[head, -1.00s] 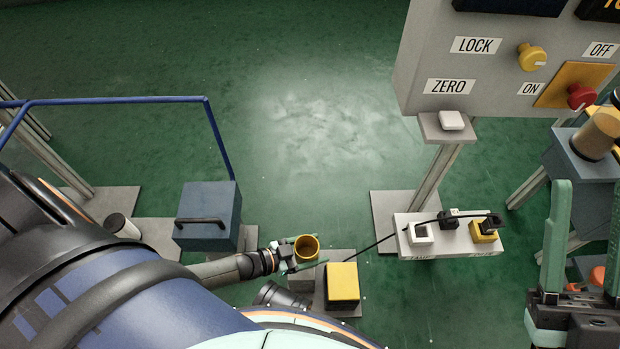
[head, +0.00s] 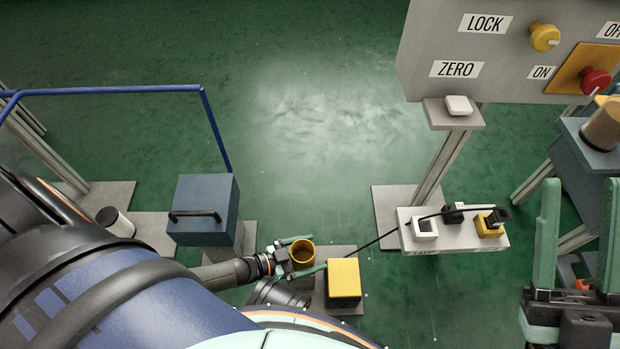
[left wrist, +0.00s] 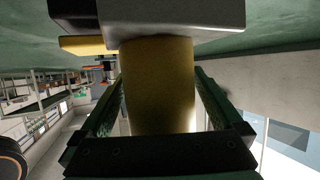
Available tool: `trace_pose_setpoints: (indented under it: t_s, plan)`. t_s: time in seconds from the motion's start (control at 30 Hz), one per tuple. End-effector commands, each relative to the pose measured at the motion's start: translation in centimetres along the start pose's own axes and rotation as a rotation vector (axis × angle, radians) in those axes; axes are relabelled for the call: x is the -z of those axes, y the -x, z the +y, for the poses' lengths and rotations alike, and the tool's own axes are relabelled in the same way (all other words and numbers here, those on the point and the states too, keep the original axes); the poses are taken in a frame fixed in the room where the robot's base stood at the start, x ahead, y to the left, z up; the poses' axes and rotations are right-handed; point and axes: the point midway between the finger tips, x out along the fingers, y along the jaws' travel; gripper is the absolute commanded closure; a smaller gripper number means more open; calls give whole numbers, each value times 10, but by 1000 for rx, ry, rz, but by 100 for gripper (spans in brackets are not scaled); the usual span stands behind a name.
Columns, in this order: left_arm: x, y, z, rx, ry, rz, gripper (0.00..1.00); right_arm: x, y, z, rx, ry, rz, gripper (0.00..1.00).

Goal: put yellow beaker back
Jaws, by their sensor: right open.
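The yellow beaker (head: 302,253) is upright with its open rim facing up, left of the yellow-topped block in the head view. My left gripper (head: 304,253) has a finger on each side of it and appears shut on it. In the left wrist view the beaker (left wrist: 158,88) fills the middle between both fingers. Its far end meets the edge of a grey block (left wrist: 175,18); I cannot tell whether it touches. My right gripper (head: 577,240) is open and empty at the right edge.
The yellow-topped block (head: 344,278) stands close right of the beaker. A blue box with a handle (head: 207,205) is to the left. A white socket strip (head: 452,240) with a cable and the control panel (head: 430,70) are to the right. Green floor is clear mid-view.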

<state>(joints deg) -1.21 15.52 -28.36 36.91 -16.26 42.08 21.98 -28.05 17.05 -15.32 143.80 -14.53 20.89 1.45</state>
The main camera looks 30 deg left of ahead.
Motion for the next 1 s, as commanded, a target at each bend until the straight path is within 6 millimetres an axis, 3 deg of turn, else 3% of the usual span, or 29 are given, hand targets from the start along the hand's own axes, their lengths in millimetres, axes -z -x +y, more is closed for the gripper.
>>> trace_pose_setpoints:
  t_s: [0.33,0.7,1.0]
  plan:
    - [2,2,0,0,-1,-2,0,0,1,0,5,6,0,53]
    - [4,84,0,0,0,-5,0,28,-22,16,-3,-15,21,53]
    - [3,119,0,0,0,-1,0,36,-28,21,-9,-25,28,53]
